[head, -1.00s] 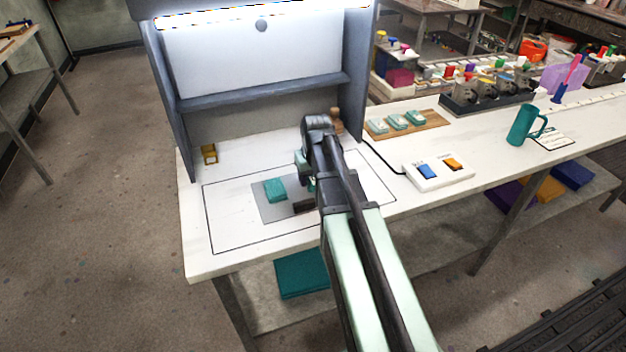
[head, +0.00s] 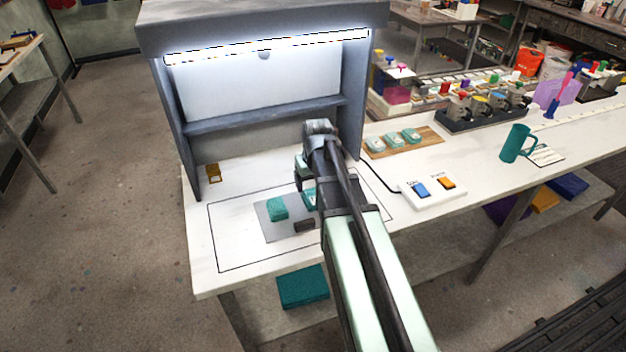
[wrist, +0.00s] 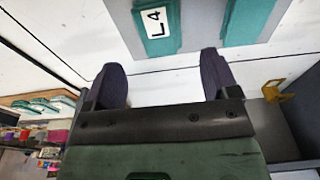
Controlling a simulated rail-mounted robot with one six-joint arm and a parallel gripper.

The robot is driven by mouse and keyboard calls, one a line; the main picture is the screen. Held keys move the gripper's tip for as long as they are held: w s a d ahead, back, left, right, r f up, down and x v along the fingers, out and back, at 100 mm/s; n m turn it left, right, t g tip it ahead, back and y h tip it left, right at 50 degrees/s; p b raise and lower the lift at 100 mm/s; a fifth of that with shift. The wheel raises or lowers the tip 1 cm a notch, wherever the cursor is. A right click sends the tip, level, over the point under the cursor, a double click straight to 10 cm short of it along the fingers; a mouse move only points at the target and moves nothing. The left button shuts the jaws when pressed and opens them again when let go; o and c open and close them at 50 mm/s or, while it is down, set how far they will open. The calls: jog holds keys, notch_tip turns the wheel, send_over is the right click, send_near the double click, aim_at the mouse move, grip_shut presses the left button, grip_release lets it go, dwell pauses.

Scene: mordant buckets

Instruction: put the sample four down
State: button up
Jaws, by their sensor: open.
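Sample four (wrist: 157,25) is a teal swatch with a white label reading L_4. It lies on the grey card (wrist: 205,22) in the wrist view, cut off by the top edge. In the head view, a teal swatch on the right of the card (head: 309,200) is partly hidden by my arm. A second teal swatch (head: 278,208) lies to its left, apart from it. My gripper (wrist: 161,65) is open, with nothing between its fingers, and sample four lies beyond the fingertips.
The light booth (head: 262,122) encloses the back. A wooden board (head: 428,134) with several teal swatches and a two-button box (head: 430,194) stand to the right. A small yellow frame (head: 213,173) is at left.

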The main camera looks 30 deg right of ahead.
aim_at(315, 200)
notch_tip(315, 200, up, 5)
jog(key=p, duration=0.3)
jog(key=s+a+n+g, duration=0.1)
jog(key=s+a, duration=1.1)
jog(key=a, duration=0.5)
jog(key=shift+s+f, duration=0.3)
jog(key=shift+s, duration=0.05)
